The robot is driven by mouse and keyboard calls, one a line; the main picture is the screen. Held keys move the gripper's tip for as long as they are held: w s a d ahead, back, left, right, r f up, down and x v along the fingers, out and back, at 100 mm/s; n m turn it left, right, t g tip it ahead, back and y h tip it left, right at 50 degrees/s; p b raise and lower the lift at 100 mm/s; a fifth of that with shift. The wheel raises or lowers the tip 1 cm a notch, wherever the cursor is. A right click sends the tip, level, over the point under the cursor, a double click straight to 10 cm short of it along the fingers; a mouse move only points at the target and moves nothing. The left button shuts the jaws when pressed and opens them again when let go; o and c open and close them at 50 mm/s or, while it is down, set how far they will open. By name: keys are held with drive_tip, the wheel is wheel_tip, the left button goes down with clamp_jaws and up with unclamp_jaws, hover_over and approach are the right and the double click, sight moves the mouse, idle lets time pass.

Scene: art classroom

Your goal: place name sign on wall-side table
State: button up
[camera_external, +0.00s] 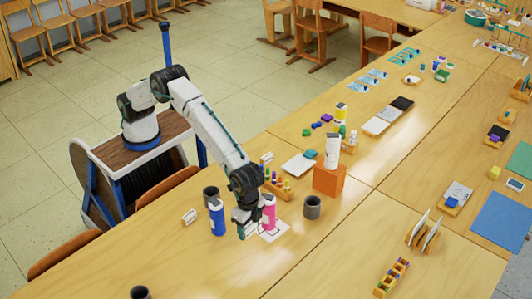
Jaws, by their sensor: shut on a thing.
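My gripper (245,222) points down, low over the near table (170,262), between a blue bottle (217,218) and a pink bottle (268,212). It is shut on a small white piece (251,229), mostly hidden by the fingers, which looks like a name sign; I cannot read it. Another small white block with dark marks (189,217) lies on the table left of the blue bottle. A similar one (267,158) stands behind my gripper. I cannot tell which of the tables is the wall-side table.
Grey cups (312,208) stand close on both sides. An orange box (328,180) bears a white bottle. Joined tables at right hold racks, a blue mat (503,228) and small items. The near table's front is mostly clear.

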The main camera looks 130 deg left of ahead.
drive_tip(key=r, duration=0.6)
drive_tip(key=shift+a+r, duration=0.25)
drive_tip(key=shift+a, duration=0.15)
drive_tip(key=s+a+n, duration=0.3)
drive_tip(key=s+a, duration=0.2)
drive_tip(key=a, duration=1)
drive_tip(key=s+a+n, duration=0.3)
drive_tip(key=s+a, duration=0.1)
drive_tip(key=a, duration=1)
drive_tip(key=s+a+n, duration=0.2)
drive_tip(key=s+a, duration=0.3)
drive_tip(key=a, duration=1)
drive_tip(key=s+a+n, duration=0.3)
drive_tip(key=s+a, duration=0.5)
drive_tip(key=s, duration=0.4)
drive_tip(key=s+a+n, duration=0.3)
drive_tip(key=s+a, duration=0.5)
drive_tip(key=s, duration=0.4)
drive_tip(key=s+a+n, duration=0.3)
drive_tip(key=s+a, duration=0.6)
drive_tip(key=s, duration=0.4)
hover_over(305, 120)
drive_tip(key=f, duration=1.7)
drive_tip(key=shift+a+f, duration=0.2)
drive_tip(key=shift+a, duration=0.05)
drive_tip(key=shift+f, duration=1.75)
